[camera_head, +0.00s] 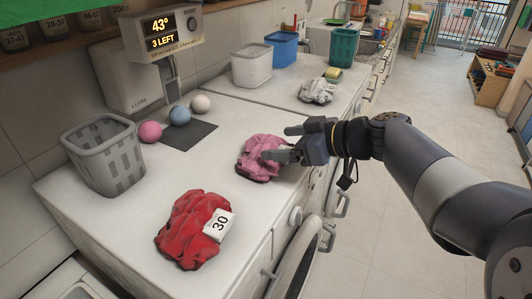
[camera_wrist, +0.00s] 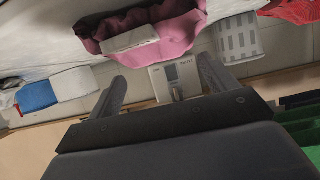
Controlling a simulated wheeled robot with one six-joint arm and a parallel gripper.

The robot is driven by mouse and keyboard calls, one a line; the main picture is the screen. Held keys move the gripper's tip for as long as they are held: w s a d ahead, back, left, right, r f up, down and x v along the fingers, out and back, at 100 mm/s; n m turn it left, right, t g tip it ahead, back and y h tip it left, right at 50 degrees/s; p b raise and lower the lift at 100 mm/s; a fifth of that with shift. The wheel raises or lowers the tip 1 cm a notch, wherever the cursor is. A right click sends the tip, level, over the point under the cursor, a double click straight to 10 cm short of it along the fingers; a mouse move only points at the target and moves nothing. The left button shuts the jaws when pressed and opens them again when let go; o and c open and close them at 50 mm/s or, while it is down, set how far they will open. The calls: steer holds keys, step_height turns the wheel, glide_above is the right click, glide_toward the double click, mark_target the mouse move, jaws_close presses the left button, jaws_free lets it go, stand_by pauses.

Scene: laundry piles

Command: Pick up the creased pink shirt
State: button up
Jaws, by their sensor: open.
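The creased pink shirt (camera_head: 258,150) lies crumpled on the white machine top, near its front edge. In the wrist view the pink shirt (camera_wrist: 176,32) is at the top, beyond the fingertips, with a pale tag on it. My gripper (camera_head: 283,143) is at the shirt's right side, its fingers spread and overlapping the shirt in the head view. In the wrist view my gripper (camera_wrist: 162,70) is open, with no cloth seen between the fingers. I cannot tell whether a finger touches the shirt.
A red shirt (camera_head: 190,232) tagged 30 lies nearer on the same top. A grey basket (camera_head: 105,160), three balls on a dark mat (camera_head: 192,137) and a scale-like dispenser (camera_head: 165,45) stand behind. White (camera_head: 252,66) and blue (camera_head: 284,48) bins and a grey-white cloth (camera_head: 317,91) are farther off.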

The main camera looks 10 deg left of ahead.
mark_target(270, 143)
steer(key=shift+f+p+x, duration=0.2)
steer(key=shift+p+x, duration=1.2)
steer(key=shift+x, duration=1.6)
steer(key=shift+d, duration=0.2)
steer(key=shift+w, duration=0.1)
steer(key=c, duration=1.1)
steer(key=shift+r, duration=0.1)
steer(key=shift+c, duration=0.2)
